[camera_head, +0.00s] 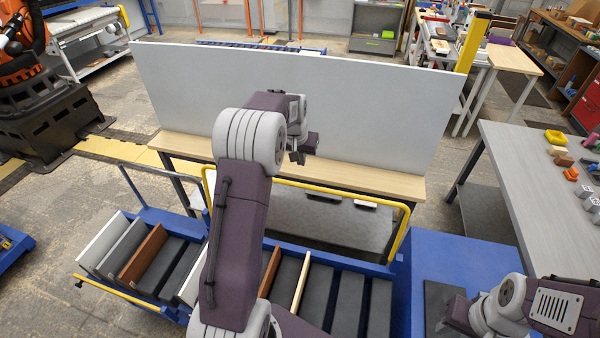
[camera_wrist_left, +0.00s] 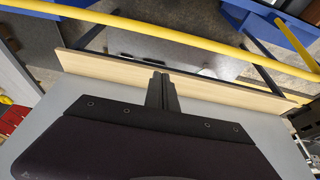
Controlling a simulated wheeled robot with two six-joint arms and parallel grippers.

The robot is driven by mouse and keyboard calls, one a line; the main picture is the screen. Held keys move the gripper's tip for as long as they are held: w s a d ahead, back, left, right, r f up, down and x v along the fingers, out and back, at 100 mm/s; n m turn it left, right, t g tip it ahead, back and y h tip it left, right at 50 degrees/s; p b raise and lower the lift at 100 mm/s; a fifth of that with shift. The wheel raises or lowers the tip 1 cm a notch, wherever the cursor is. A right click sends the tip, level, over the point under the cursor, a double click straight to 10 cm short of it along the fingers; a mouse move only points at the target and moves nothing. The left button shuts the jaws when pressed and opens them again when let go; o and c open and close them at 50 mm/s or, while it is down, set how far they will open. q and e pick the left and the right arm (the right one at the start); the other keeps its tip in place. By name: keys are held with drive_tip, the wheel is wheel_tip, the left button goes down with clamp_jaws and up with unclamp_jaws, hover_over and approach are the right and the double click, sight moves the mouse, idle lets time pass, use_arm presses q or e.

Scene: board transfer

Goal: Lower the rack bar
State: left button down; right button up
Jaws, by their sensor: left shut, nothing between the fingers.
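The rack bar is a yellow tube (camera_head: 345,193) that crosses behind the rack in front of the wooden bench, with its right end bending down to the blue frame. My left arm hides part of it. In the left wrist view the yellow bar (camera_wrist_left: 170,32) crosses the top, apart from the fingers. My left gripper (camera_head: 300,157) is shut and empty, over the bench and in front of the white panel; its fingers (camera_wrist_left: 162,92) touch each other in the wrist view. My right gripper (camera_head: 447,318) is low at the right, and its fingers are unclear.
A large white panel (camera_head: 300,100) stands upright on the wooden bench (camera_head: 385,182). The blue rack (camera_head: 375,268) holds several upright boards and dark slots. A lower yellow bar (camera_head: 120,292) runs along its front left. A grey table (camera_head: 530,180) with small items stands right.

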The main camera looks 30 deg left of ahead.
use_arm(q)
drive_tip(key=f+p, duration=0.1)
drive_tip(key=s+f+p, duration=0.1)
drive_tip(key=f, duration=0.1)
drive_tip(key=s+f+p, duration=0.1)
drive_tip(key=f, duration=0.1)
drive_tip(key=shift+s+d+f+p, duration=0.15)
drive_tip(key=shift+d+f+p, duration=0.1)
drive_tip(key=shift+p, duration=0.15)
